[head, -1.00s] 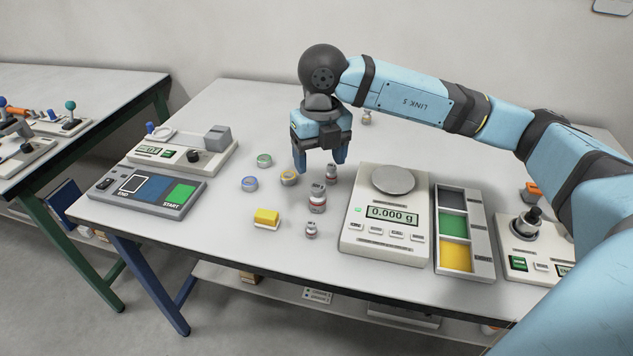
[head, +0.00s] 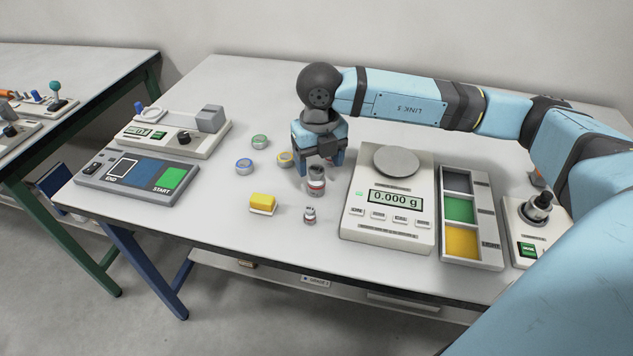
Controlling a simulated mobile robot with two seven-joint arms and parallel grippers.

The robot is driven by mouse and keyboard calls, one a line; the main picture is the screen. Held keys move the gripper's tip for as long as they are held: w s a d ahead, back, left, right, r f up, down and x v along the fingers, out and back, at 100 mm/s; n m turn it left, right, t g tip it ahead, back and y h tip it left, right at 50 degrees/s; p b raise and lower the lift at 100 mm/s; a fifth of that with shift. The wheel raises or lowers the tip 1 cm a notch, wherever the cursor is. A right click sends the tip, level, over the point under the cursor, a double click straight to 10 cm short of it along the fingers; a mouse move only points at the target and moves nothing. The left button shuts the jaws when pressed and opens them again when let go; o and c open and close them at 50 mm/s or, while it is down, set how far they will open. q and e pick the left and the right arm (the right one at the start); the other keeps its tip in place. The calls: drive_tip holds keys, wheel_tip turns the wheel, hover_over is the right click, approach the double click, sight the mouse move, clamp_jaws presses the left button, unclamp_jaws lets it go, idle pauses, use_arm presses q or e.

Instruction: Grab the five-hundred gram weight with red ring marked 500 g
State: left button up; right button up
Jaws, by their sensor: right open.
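The largest weight in view, a grey metal cylinder with a red ring (head: 316,187), stands upright on the table left of the balance. Its marking is too small to read, so I cannot confirm 500 g. A smaller weight with a reddish band (head: 309,215) stands in front of it. My right gripper (head: 319,170) is open, fingers pointing down, just above and behind the large weight's top. I cannot tell whether the fingers touch it. The third weight behind is hidden by the gripper. My left gripper is not in view.
The balance (head: 387,236) reading 0.000 g stands close on the right, beside a tray with coloured compartments (head: 484,250). A yellow block (head: 262,203) and blue, green and yellow-ringed round pieces (head: 244,165) lie left. The table's front edge is near.

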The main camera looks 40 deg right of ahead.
sight(316, 169)
drive_tip(key=f, duration=0.4)
drive_tip(key=shift+a+f+b, duration=0.3)
drive_tip(key=shift+f+b, duration=0.1)
drive_tip(key=c, duration=1.3)
drive_tip(key=shift+r, duration=0.1)
clamp_jaws()
drive_tip(key=shift+r, duration=0.15)
